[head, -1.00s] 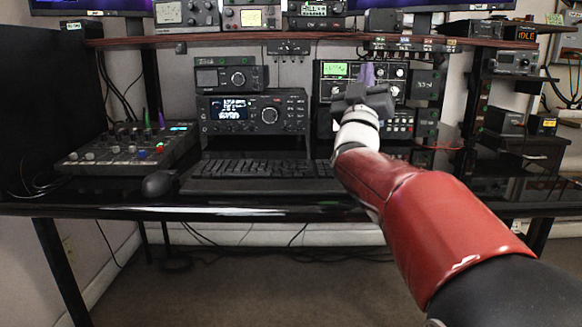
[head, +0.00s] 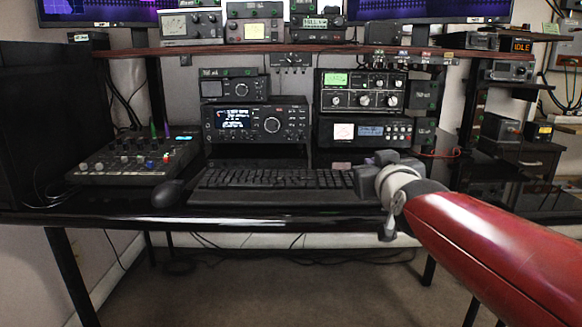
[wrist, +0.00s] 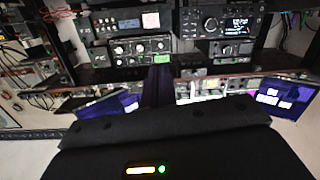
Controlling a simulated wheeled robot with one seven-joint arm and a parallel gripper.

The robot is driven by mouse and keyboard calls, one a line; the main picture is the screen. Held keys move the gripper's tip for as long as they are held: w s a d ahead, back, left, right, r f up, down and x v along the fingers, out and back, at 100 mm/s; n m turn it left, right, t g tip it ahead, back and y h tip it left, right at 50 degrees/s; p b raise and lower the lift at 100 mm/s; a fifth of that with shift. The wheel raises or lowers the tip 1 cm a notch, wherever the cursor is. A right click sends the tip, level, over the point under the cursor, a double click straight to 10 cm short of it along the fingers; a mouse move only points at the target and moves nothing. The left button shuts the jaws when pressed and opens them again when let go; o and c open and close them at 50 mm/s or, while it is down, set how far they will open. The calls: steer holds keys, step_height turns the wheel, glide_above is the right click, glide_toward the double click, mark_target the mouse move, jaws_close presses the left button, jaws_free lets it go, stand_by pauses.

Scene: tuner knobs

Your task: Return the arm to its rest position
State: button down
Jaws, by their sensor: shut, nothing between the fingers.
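My gripper (head: 374,166) is in the head view, in front of the right end of the keyboard and above the desk's front part. Its fingertips are mostly hidden behind its own body there. In the wrist view the purple fingers (wrist: 157,86) are together with nothing between them. My red arm reaches in from the lower right. The tuner (head: 362,90), with a green display and several knobs, stands behind and above my gripper, apart from it. It also shows upside down in the wrist view (wrist: 140,48).
The keyboard (head: 270,181), mouse (head: 168,193) and mixer (head: 133,160) are on the black desk (head: 270,222). A large radio (head: 255,123) stands left of the tuner. A shelf (head: 240,51) with instruments runs above. The space before the desk is clear left of my arm.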

steer(key=s+f+m+g+p, duration=0.1)
steer(key=s+f+g, duration=0.4)
steer(key=s+f, duration=0.4)
steer(key=s+f+m+g+p, duration=0.1)
steer(key=s+f+g, duration=0.5)
steer(key=s, duration=1.2)
step_height(320, 180, down, 4)
steer(key=shift+a+r+h+p, duration=0.1)
steer(key=shift+a+h+p, duration=0.2)
steer(key=shift+p, duration=0.35)
steer(key=shift+w, duration=0.1)
